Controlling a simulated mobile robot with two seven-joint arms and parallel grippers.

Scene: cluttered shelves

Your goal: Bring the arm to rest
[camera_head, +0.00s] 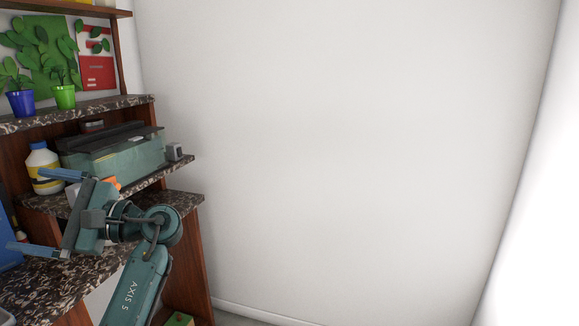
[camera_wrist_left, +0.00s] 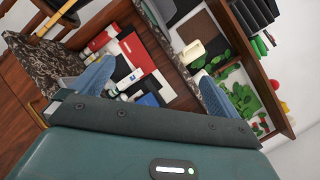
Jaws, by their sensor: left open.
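My left arm (camera_head: 140,290) reaches up from the bottom of the head view. My left gripper (camera_head: 25,209) points left toward the shelf unit, its two blue fingers spread wide with nothing between them. The upper finger overlaps the white bottle in this view; I cannot tell whether they touch. In the left wrist view the open fingers of the gripper (camera_wrist_left: 157,72) frame a shelf with red, white and blue items, apart from them. My right gripper is not in view.
The shelf unit with speckled boards (camera_head: 180,200) stands at the left. It holds a white-and-yellow bottle (camera_head: 42,165), a green box-like case (camera_head: 115,155), a blue pot (camera_head: 20,103) and a green pot (camera_head: 65,97). Right of it is a bare white wall (camera_head: 350,150) with free room before it.

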